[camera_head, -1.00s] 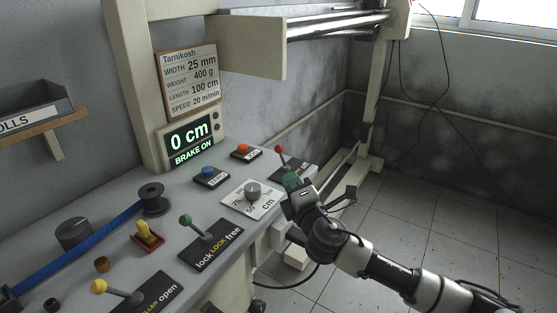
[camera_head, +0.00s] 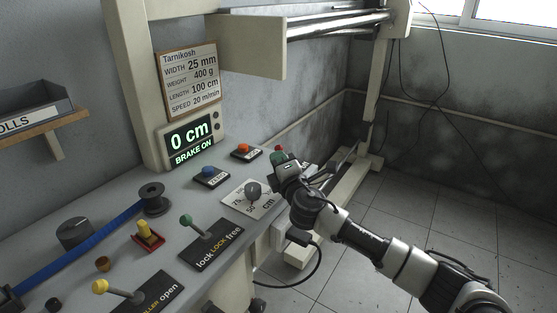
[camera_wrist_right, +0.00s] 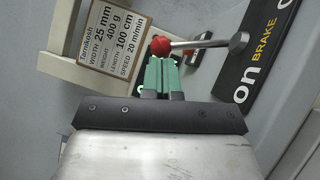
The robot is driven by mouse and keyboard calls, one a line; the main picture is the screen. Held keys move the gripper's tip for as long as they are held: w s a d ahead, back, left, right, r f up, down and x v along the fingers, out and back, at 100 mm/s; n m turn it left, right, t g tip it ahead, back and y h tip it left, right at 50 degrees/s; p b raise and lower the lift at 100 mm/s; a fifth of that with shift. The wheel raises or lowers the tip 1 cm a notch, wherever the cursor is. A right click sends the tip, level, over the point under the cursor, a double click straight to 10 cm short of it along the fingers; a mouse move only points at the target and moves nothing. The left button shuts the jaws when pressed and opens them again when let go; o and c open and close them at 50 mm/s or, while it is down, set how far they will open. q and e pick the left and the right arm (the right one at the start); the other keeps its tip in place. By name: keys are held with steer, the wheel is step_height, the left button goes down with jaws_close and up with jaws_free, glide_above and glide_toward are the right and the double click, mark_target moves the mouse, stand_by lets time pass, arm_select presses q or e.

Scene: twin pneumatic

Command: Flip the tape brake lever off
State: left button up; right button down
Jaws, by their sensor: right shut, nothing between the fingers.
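The brake lever has a red ball knob (camera_wrist_right: 160,45) on a metal rod (camera_wrist_right: 200,43). Its black plate (camera_wrist_right: 265,50) reads "on" and "BRAKE" in the right wrist view; the rest of the lettering is cut off. In the head view, the red knob (camera_head: 279,148) shows just above my right gripper (camera_head: 280,158), which hides most of the lever and its plate. The gripper's green fingers (camera_wrist_right: 160,72) are shut and empty, with their tips right at the knob. I cannot tell whether they touch it. My left gripper is not in view.
The display (camera_head: 190,139) reads "0 cm" and "BRAKE ON". A grey dial (camera_head: 254,190), a blue button (camera_head: 209,171), an orange button (camera_head: 243,148) and a green-knobbed lever (camera_head: 187,220) stand nearby on the panel. A sign (camera_wrist_right: 110,40) hangs behind. Open floor lies right.

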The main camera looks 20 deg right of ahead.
steer(key=shift+d+r+m+p, duration=0.1)
steer(key=shift+r+m+p, duration=0.2)
steer(key=shift+p, duration=0.3)
steer(key=shift+w+d+r+m+g+y+p, duration=0.1)
steer(key=shift+w+d+r+m+g+p, duration=0.6)
steer(key=shift+p, duration=2.4)
steer(key=shift+w+d+r+m+g+y+p, duration=0.1)
steer(key=shift+w+d+m+g+p, duration=1.1)
steer(key=shift+p, duration=1.85)
steer(key=shift+w+d+r+m+g+y+p, duration=0.1)
steer(key=shift+w+d+r+m+g+p, duration=0.35)
steer(key=shift+d+m+p, duration=1.75)
steer(key=shift+a+n+p, duration=0.8)
steer(key=shift+a+p, duration=0.1)
steer(key=shift+a, duration=0.1)
